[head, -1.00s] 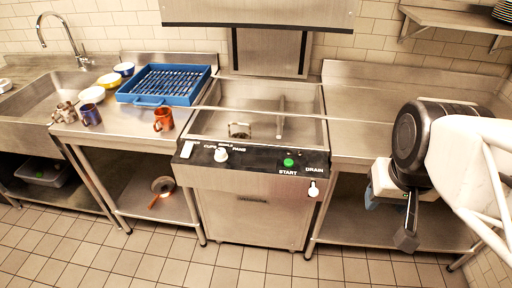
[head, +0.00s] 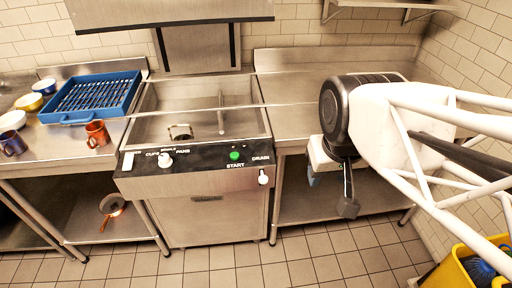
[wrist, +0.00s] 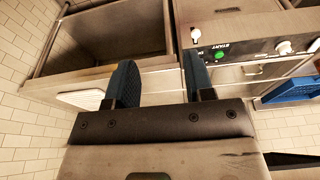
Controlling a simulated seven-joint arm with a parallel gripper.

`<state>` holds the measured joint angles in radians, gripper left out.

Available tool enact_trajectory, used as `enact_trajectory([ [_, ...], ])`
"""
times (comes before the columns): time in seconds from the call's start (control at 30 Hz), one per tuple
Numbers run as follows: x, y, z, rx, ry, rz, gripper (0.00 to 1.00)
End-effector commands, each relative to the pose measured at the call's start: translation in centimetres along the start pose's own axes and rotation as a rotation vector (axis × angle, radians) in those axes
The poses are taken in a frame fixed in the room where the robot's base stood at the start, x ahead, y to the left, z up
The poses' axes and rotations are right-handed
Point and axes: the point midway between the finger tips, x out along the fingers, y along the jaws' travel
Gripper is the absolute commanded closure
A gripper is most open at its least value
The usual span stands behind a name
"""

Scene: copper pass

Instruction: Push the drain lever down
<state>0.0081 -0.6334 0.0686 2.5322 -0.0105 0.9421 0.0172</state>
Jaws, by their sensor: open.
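The drain lever (head: 263,177) is a small white handle at the right end of the dishwasher's black control panel (head: 145,166), just below the word DRAIN. It also shows in the wrist view (wrist: 195,35), beyond the right-hand finger in that picture. My gripper (head: 313,178) is to the right of the lever and apart from it, in front of the right-hand counter.
The green START button (head: 234,155) and the white selector knob (head: 165,160) lie left of the lever. A blue rack (head: 92,96) and an orange mug (head: 97,133) stand on the left counter. A yellow bin (head: 462,268) is at lower right. The right counter (head: 300,95) is bare.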

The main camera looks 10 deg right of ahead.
Motion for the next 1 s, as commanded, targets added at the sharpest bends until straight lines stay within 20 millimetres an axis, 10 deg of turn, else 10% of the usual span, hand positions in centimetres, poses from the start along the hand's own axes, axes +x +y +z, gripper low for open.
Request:
enact_trajectory([
  [0.37,0.2,-0.1,-0.6,0.002,-0.008,-0.001,1.0],
  [1.0,4.2,-1.9,-7.0,0.033,-0.099,-0.014,1.0],
])
